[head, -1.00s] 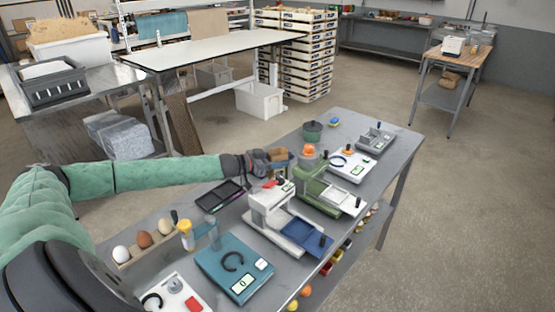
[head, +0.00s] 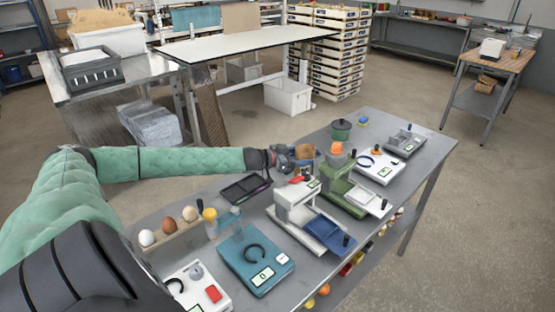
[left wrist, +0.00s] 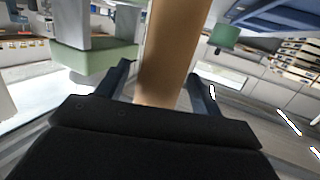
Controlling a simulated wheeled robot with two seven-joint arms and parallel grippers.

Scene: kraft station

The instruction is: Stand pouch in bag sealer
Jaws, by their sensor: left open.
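A brown kraft pouch (head: 305,152) stands at the far left edge of the bench, beside a blue part. My left gripper (head: 291,158) is just left of the pouch, its arm stretched over the bench. In the left wrist view the brown pouch (left wrist: 166,50) rises between the two spread fingers. The gripper is open, and whether a finger touches the pouch is unclear. A white sealer (head: 294,190) with a blue tray and a green sealer (head: 338,182) with a white tray stand in front of the pouch. My right gripper is not in view.
A dark tray (head: 246,188) lies under my forearm. A teal scale (head: 256,257), an egg holder (head: 168,239) and a white scale (head: 378,167) share the bench. A dark green pot (head: 341,130) stands at the far end. Floor to the right is clear.

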